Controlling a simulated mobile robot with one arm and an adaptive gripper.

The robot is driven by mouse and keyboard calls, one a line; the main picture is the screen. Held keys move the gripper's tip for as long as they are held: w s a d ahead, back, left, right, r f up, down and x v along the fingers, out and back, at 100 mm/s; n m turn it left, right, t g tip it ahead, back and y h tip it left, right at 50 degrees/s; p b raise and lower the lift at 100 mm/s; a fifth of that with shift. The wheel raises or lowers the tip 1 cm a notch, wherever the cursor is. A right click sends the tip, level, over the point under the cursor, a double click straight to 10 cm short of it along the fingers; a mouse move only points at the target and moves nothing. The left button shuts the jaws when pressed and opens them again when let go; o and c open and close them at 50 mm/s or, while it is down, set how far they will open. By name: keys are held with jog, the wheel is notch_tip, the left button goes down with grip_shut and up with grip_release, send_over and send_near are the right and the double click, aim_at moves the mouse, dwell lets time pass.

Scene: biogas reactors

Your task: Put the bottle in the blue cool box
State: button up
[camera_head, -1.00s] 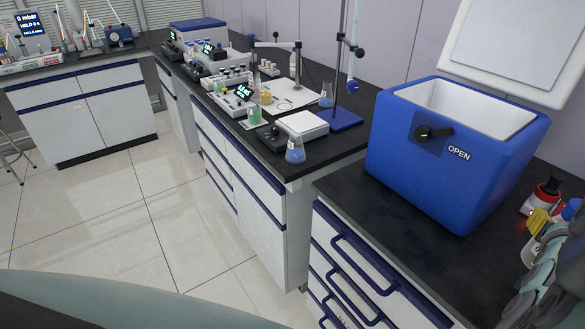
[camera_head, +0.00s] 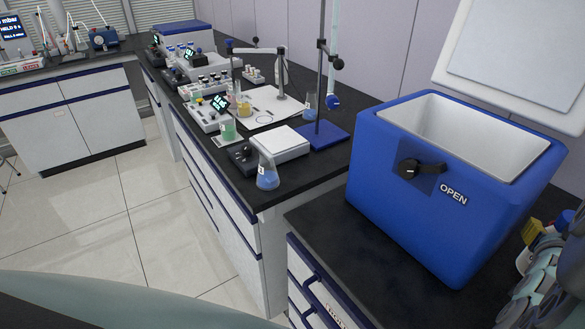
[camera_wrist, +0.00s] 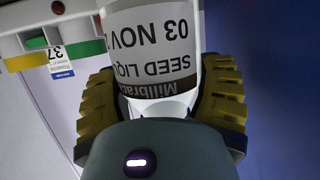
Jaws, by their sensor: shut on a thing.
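The blue cool box (camera_head: 410,225) stands on the dark counter at the right of the head view. Its lid (camera_head: 515,55) is raised, its pale inside shows, and a label on its front reads OPEN. My gripper (camera_wrist: 160,85) is shut on a white-labelled bottle (camera_wrist: 160,55) in the wrist view, with a yellow-padded finger on each side. The label reads upside down, with "SEED LIQU" and "03 NOV" legible. In the head view my gripper (camera_head: 540,235) is at the right edge, beside the box's right side and partly cut off. The bottle is mostly hidden there.
A blue-edged bench with a flask of blue liquid (camera_head: 267,175), a white-topped device (camera_head: 280,145) and a stand on a blue base (camera_head: 318,137) is left of the box. The floor (camera_head: 110,220) at left is clear. Coloured rack-like parts (camera_wrist: 60,45) show in the wrist view.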

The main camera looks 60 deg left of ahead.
jog(key=shift+f, duration=0.55)
jog(key=shift+w+r, duration=0.1)
jog(key=shift+w, duration=0.1)
jog(key=shift+s, duration=0.1)
jog(key=o, duration=1.1)
